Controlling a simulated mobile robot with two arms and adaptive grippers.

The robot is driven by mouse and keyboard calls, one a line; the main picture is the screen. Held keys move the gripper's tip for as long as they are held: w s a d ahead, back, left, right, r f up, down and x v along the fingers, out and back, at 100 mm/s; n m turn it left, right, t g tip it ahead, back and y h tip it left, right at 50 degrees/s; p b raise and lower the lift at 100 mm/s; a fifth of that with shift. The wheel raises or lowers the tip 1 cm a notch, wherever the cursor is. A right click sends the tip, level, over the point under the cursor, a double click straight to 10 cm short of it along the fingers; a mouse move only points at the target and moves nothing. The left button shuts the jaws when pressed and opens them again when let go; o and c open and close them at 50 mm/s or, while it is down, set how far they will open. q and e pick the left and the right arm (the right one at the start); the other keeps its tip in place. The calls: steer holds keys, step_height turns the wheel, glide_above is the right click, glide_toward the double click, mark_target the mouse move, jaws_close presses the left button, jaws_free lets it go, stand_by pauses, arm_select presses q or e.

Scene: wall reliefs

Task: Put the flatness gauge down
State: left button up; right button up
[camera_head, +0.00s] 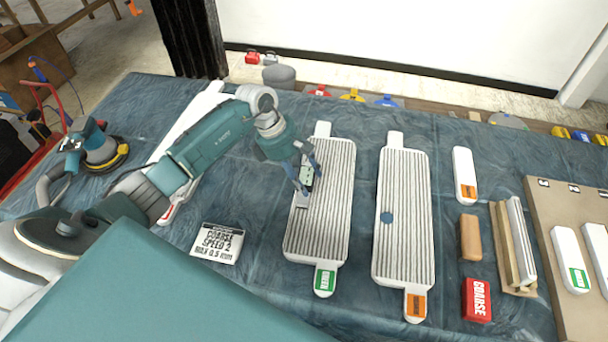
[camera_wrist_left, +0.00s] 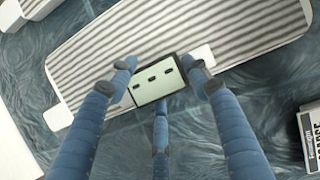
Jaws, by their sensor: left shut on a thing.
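The flatness gauge (camera_head: 307,174), a small dark-edged box with a pale green face, is held by my left gripper (camera_head: 304,181). In the left wrist view, the gauge (camera_wrist_left: 158,83) shows between the blue fingers of the gripper (camera_wrist_left: 167,68), which are shut on it. The gauge is at the left long edge of the white ribbed panel with a green label (camera_head: 325,215). I cannot tell whether it touches the panel. My right gripper is not in view.
A white card reading "COARSE SPEED" (camera_head: 217,243) lies left of the panels. A red block (camera_head: 476,299), a tan block (camera_head: 470,237) and a white float (camera_head: 465,175) lie to the right. A sander (camera_head: 100,150) stands at the left. Cloth left of the green-labelled panel is partly clear.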

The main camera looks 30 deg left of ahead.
arm_select(q)
steer(key=o, duration=0.8)
steer(key=shift+f, duration=0.15)
steer(key=o, duration=0.5)
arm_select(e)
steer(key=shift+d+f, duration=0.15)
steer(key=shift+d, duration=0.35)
arm_select(q)
steer(key=shift+a+r, duration=0.1)
steer(key=shift+r, duration=0.25)
steer(key=b+v, duration=0.2)
steer(key=v, duration=0.9)
steer(key=shift+s+r+b, duration=0.15)
steer(key=shift+r+b, duration=0.15)
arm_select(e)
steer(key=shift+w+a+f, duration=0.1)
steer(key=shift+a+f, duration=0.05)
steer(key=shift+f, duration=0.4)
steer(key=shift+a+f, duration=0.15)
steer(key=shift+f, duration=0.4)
